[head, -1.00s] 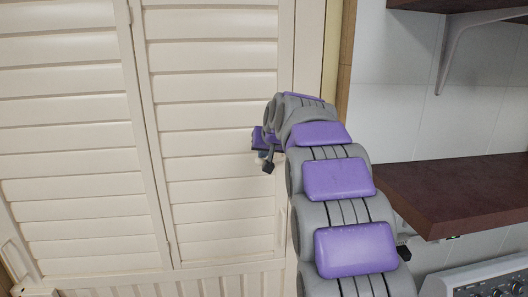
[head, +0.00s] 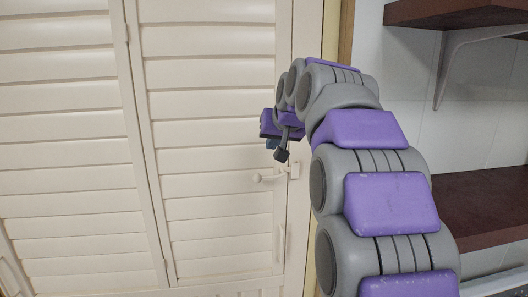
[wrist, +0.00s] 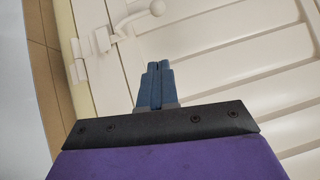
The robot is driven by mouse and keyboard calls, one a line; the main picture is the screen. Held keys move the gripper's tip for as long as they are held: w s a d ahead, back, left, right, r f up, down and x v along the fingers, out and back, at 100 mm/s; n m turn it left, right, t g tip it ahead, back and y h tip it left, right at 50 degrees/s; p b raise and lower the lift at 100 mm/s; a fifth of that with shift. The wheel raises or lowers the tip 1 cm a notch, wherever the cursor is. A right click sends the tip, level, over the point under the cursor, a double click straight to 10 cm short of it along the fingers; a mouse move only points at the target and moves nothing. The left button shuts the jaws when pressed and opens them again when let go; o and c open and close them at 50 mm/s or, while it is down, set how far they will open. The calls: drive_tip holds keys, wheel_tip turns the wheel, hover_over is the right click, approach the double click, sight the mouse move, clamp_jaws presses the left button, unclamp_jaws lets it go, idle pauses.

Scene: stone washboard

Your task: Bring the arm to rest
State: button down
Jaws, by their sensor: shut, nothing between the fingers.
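My gripper (head: 281,152) is at the end of my grey and purple arm, in front of a cream louvered door (head: 210,150). In the wrist view my gripper (wrist: 154,66) shows two blue fingers pressed together with nothing between them. A white door handle (head: 272,178) is on the door's right edge, just below and left of the bend of my arm. The handle also shows at the top of the wrist view (wrist: 140,17), beyond the fingertips and apart from them. Part of the door is hidden behind my arm.
A dark red-brown shelf (head: 478,205) sticks out from the tiled wall at right, close to my arm. A second shelf (head: 440,12) with a white bracket (head: 446,70) is higher up.

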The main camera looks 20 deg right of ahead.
drive_tip(key=s+a+f+n+g+y+b, duration=0.1)
drive_tip(key=s+a+f+g+b, duration=0.15)
drive_tip(key=s+a+f, duration=0.5)
drive_tip(key=s+a+f+g+b, duration=0.25)
drive_tip(key=s+f, duration=0.25)
drive_tip(key=f, duration=0.6)
drive_tip(key=s+a+f+n+g+y+b, duration=0.1)
drive_tip(key=s+a+f+b, duration=0.25)
drive_tip(key=s+f, duration=0.4)
drive_tip(key=s+a+f+n+g+b, duration=0.1)
drive_tip(key=s+f+g+b, duration=0.1)
drive_tip(key=s+f, duration=0.8)
drive_tip(key=s+a+f+g+b, duration=0.2)
drive_tip(key=s+f+g+b, duration=0.1)
drive_tip(key=s+f, duration=0.8)
drive_tip(key=shift+s+a+f+n+h, duration=0.15)
drive_tip(key=shift+a+f+n+h, duration=0.1)
drive_tip(key=shift+f+n+h, duration=0.15)
